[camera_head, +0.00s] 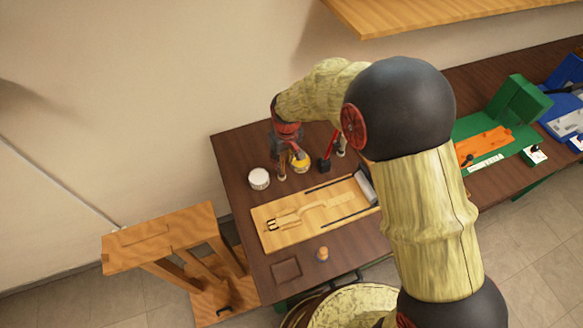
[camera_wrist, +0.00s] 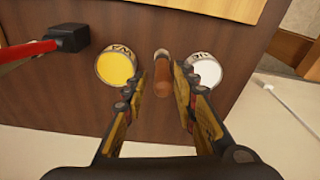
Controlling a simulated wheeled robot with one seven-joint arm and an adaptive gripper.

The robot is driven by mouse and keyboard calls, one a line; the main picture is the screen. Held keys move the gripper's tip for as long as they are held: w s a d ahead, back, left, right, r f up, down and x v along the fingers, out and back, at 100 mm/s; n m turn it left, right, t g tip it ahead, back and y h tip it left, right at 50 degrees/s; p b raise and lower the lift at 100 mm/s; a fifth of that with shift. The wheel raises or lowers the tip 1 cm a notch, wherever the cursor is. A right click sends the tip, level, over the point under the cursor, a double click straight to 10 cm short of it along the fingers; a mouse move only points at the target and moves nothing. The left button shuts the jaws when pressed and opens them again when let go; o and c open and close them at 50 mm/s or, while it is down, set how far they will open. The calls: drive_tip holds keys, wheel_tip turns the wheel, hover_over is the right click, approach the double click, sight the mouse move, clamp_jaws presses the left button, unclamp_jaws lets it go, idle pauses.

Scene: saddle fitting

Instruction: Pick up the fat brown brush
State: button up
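The fat brown brush (camera_wrist: 162,77) stands as a stout brown cylinder between the yellow-filled jar (camera_wrist: 116,66) and the white jar (camera_wrist: 206,72) in the wrist view. In the head view a small part of the brush (camera_head: 282,173) shows below my gripper. My gripper (camera_wrist: 160,84) is open, with a fingertip on each side of the brush and a visible gap on both sides. In the head view my gripper (camera_head: 290,156) is low over the back left of the table. I cannot tell the exact height of the fingertips against the brush.
The yellow jar (camera_head: 299,164) and white jar (camera_head: 259,179) stand close beside the fingers. A red-handled hammer (camera_head: 325,163) is just right. A wooden board (camera_head: 265,235) with a strap lies in front. A small wooden piece (camera_head: 322,254) stands near the table's front edge.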

drive_tip(key=f, duration=0.5)
drive_tip(key=w+a+f+b, duration=0.1)
drive_tip(key=f, duration=0.1)
drive_tip(key=shift+a+f, duration=0.1)
drive_tip(key=shift+f, duration=0.1)
clamp_jaws()
